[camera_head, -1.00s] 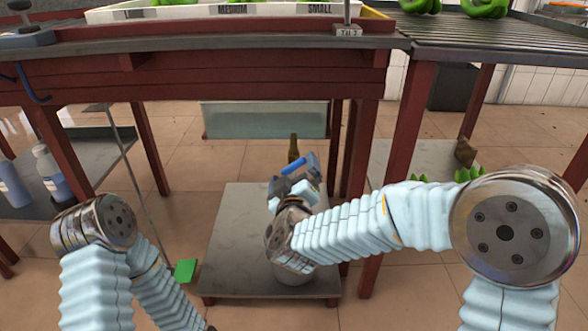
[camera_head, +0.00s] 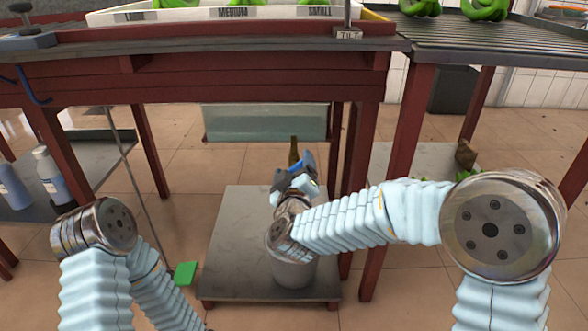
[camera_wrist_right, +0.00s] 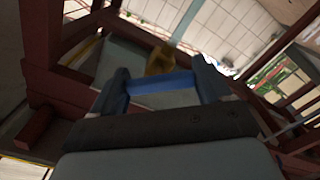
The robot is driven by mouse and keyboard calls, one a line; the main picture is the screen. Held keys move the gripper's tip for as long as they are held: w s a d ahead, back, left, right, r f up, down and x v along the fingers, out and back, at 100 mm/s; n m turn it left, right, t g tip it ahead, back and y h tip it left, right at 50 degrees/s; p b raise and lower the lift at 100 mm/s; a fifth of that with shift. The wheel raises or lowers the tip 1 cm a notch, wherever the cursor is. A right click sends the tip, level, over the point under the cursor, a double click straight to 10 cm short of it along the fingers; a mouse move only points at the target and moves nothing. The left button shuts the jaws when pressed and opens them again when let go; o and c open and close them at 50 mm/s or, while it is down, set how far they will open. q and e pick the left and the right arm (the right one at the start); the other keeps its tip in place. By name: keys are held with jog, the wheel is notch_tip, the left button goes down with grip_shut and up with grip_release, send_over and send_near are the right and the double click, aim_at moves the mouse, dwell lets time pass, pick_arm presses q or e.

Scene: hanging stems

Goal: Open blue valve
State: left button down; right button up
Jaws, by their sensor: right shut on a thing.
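The blue valve handle (camera_head: 308,160) shows as a small blue piece at my right gripper (camera_head: 297,175), under the table in the head view. Most of it is hidden by the gripper there. In the right wrist view a blue bar (camera_wrist_right: 161,83) spans between the two fingers, and the right gripper (camera_wrist_right: 160,85) is shut on it.
A grey bucket (camera_head: 291,270) stands on a low platform (camera_head: 235,235) below my right forearm. The red table frame (camera_head: 200,80) and its legs close in above and beside. A green block (camera_head: 185,272) lies left.

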jog(key=shift+r+n+p, duration=0.2)
jog(key=shift+n+p, duration=0.5)
jog(key=shift+p, duration=0.25)
jog(key=n+p, duration=0.4)
jog(key=shift+p, duration=0.35)
jog(key=n+p, duration=0.3)
jog(key=shift+n, duration=0.3)
jog(key=shift+f+n+p, duration=0.15)
jog(key=shift+n+p, duration=0.3)
jog(key=shift+n, duration=0.05)
jog(key=shift+f, duration=0.1)
jog(key=o, duration=1)
jog(key=shift+s, duration=0.15)
